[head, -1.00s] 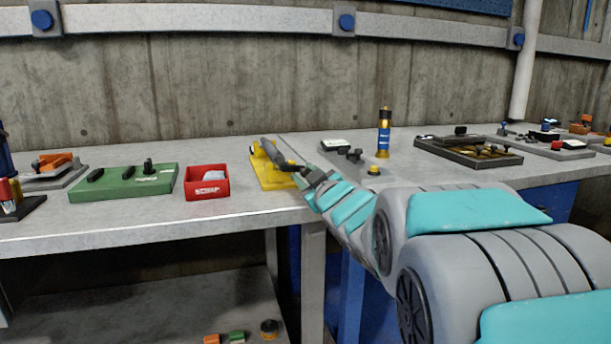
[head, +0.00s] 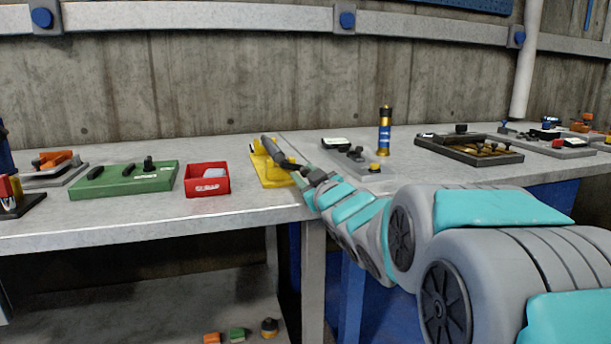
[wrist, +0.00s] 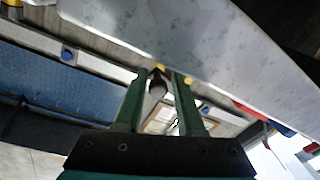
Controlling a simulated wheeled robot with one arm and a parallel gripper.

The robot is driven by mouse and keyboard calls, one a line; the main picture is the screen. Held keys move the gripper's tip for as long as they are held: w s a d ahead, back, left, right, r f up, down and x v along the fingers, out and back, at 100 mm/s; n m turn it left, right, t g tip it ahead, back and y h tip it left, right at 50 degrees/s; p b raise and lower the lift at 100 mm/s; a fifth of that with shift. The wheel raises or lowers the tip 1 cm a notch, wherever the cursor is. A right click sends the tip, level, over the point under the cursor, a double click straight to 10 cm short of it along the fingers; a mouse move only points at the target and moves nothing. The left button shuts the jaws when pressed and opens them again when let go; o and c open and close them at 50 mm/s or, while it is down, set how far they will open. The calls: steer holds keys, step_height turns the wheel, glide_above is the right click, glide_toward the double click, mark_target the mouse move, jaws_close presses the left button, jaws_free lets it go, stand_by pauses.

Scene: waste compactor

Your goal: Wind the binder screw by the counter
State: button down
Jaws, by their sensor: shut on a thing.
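A yellow fixture (head: 262,172) stands on the counter near its front edge, left of my arm. A dark grey bar-like handle (head: 269,145) rises at a tilt above it. My gripper (head: 288,165) reaches the fixture from the right, low over the counter. In the wrist view my gripper (wrist: 165,78) has its two green fingers on either side of a grey rod-like part (wrist: 154,92) and is shut on it. The screw's thread cannot be made out, and my gripper hides part of the fixture.
A red bin (head: 207,187) and a green board (head: 125,178) lie to the left. A grey plate (head: 368,167) with parts, a blue and gold cylinder (head: 384,140) and a dark tray (head: 455,153) lie to the right. The concrete wall (head: 230,90) stands behind.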

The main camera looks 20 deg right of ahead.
steer(key=shift+a+m, duration=0.15)
steer(key=shift+m, duration=0.15)
steer(key=shift+a+f+m+b, duration=0.15)
steer(key=shift+f+m+b, duration=0.1)
steer(key=shift+m+b, duration=0.45)
steer(key=shift+a+f+m+b, duration=0.15)
steer(key=shift+f+m+b, duration=0.2)
steer(key=shift+m, duration=0.55)
steer(key=shift+a+m+b, duration=0.2)
steer(key=shift+m+b, duration=0.4)
steer(key=shift+m, duration=0.4)
steer(key=shift+a+m+t+h+b, duration=0.15)
steer(key=shift+m+t+h+b, duration=0.15)
steer(key=shift+m, duration=0.4)
steer(key=c, duration=0.9)
jaws_free()
steer(key=shift+o, duration=1.1)
steer(key=shift+f, duration=0.15)
steer(key=shift+s, duration=0.15)
steer(key=s, duration=0.7)
steer(key=shift+s+f+b, duration=0.25)
steer(key=shift+f+b, duration=0.05)
steer(key=shift+b, duration=0.15)
